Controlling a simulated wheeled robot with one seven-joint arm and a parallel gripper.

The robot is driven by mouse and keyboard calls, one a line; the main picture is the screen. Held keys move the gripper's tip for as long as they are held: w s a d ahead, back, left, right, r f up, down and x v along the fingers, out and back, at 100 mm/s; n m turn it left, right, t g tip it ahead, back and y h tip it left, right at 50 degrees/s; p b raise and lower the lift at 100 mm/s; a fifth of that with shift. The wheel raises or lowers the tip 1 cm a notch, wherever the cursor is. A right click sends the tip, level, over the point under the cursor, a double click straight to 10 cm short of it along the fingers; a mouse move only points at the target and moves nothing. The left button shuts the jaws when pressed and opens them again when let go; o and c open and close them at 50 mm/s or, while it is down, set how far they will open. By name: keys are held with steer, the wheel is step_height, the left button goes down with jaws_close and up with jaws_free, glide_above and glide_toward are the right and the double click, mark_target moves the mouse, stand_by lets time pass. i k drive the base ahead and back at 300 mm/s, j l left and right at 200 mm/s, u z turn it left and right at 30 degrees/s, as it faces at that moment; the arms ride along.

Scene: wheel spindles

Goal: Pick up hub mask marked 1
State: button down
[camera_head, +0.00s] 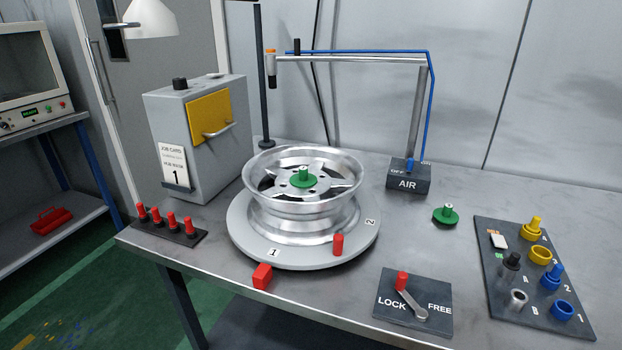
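A dark board (537,310) at the right of the bench holds several small parts. A blue ring (562,309) sits at its front right, beside a white mark that reads 1. A blue part with a knob (552,277) sits behind it near a 2, and a yellow ring (540,254) near a 3. A yellow knobbed part (532,228) is at the back. A grey ring (517,299) and a black knobbed part (511,261) are on the left side, where the marks are too small to read surely. My gripper is not in view.
A silver wheel (307,221) with a green centre piece (303,178) sits on a round plate (265,256). A LOCK/FREE lever plate (437,322), AIR post (408,184), loose green part (446,214) and job-card cabinet (160,120) reading 1 stand around it.

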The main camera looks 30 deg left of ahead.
mark_target(302, 180)
steer(key=i+j+z, duration=0.15)
steer(key=j+z, duration=0.15)
steer(key=j, duration=0.5)
steer(key=j+z, duration=0.35)
steer(key=j, duration=0.5)
